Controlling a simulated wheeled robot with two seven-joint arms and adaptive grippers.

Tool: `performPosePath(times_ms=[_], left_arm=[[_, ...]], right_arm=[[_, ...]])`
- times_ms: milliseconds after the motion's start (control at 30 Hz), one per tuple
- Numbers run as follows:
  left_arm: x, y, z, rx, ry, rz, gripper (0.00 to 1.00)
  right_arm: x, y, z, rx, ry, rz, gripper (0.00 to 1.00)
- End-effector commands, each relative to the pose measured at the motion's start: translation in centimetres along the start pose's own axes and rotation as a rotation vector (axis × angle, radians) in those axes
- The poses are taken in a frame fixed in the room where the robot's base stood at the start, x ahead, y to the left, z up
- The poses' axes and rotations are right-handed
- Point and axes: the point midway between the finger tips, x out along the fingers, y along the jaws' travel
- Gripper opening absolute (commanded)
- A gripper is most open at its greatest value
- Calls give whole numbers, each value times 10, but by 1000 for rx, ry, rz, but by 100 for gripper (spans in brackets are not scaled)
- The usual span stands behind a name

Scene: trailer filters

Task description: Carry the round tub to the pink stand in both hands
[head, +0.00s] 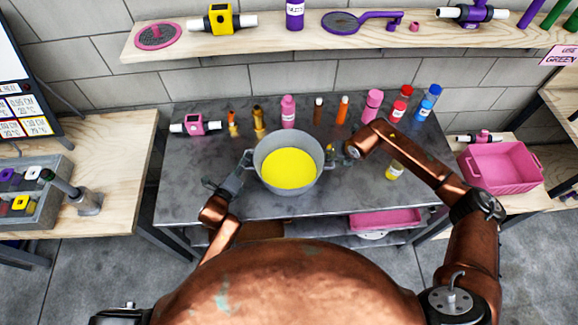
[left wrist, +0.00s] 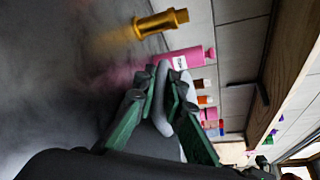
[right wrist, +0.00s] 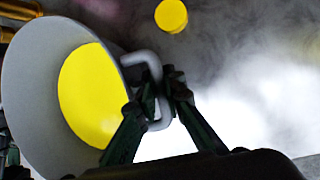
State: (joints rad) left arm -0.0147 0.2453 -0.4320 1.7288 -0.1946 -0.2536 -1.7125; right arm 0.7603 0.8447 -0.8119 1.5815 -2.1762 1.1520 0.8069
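The round grey tub (head: 259,150), full of yellow, is at the middle of the dark table, roughly upright. It also shows in the right wrist view (right wrist: 35,85). My left gripper (head: 243,163) is shut on its left handle, a grey loop between the fingers in the left wrist view (left wrist: 163,100). My right gripper (head: 340,152) is shut on its right handle (right wrist: 152,68). I cannot tell whether the tub touches the table. I cannot tell for sure which pink thing is the stand; a pink tray-like thing (head: 385,219) shows below the table's front edge.
Several bottles (head: 289,111) line the back of the table, with a pink device (head: 194,125) at back left. A pink bin (head: 503,167) is on the right-hand bench. The table's left front is clear.

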Motion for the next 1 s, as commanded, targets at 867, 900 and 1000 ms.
performPosePath(times_ms=[867, 900, 1000], left_arm=[[-1, -4, 3, 1, -1, -1, 0], [-1, -5, 4, 1, -2, -2, 0], [-3, -11, 8, 2, -2, -3, 0]], right_arm=[[-4, 1, 3, 0, -3, 1, 0], [-6, 1, 4, 0, -4, 1, 0], [-13, 3, 6, 0, -5, 1, 0]])
